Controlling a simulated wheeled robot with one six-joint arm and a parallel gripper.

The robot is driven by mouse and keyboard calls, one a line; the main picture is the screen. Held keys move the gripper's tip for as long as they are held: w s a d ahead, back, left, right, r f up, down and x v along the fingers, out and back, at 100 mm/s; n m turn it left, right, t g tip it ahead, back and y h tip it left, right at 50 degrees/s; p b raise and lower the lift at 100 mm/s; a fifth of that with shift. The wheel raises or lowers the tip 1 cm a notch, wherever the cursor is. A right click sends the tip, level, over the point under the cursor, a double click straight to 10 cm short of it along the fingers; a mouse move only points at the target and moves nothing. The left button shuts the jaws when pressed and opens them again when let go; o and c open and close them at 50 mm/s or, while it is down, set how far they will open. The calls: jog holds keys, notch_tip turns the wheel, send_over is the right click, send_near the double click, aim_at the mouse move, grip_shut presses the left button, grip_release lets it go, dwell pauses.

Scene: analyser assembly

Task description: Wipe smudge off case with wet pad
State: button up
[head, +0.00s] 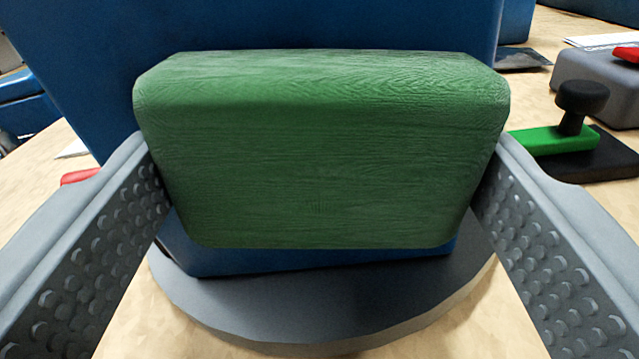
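A green pad (320,160) with rounded edges fills the middle of the head view. My gripper (318,175) has one grey studded finger at each end of the pad, and the fingertips press against its sides. The gripper is shut on the pad. A large blue case (300,25) stands right behind the pad, on a dark grey round base (330,300). I cannot tell whether the pad touches the case. No smudge shows; the pad hides much of the case's front.
At the right, a green bar with a black knob (580,105) sits on a black plate. Behind it is a grey box (600,80) with a red top part. A small red thing (80,176) shows at the left. Bare wooden table (150,325) shows in front.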

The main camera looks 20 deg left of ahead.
aim_at(469, 154)
jog(key=shift+w+d, duration=0.25)
jog(key=shift+d, duration=0.6)
jog(key=shift+w+d, duration=0.25)
jog(key=shift+d, duration=0.6)
jog(key=shift+a, duration=0.2)
jog(key=shift+s+a, duration=0.35)
jog(key=shift+a, duration=0.7)
jog(key=shift+s+a, duration=0.35)
jog(key=shift+a, duration=0.7)
jog(key=shift+s+a, duration=0.35)
jog(key=shift+a, duration=0.7)
jog(key=shift+w+d+r, duration=0.1)
jog(key=shift+w+r, duration=0.1)
jog(key=shift+r, duration=0.2)
jog(key=shift+w+d, duration=0.25)
jog(key=shift+d, duration=0.85)
jog(key=shift+w+d, duration=0.25)
jog(key=shift+d, duration=0.8)
jog(key=shift+w+d, duration=0.25)
jog(key=shift+d, duration=0.85)
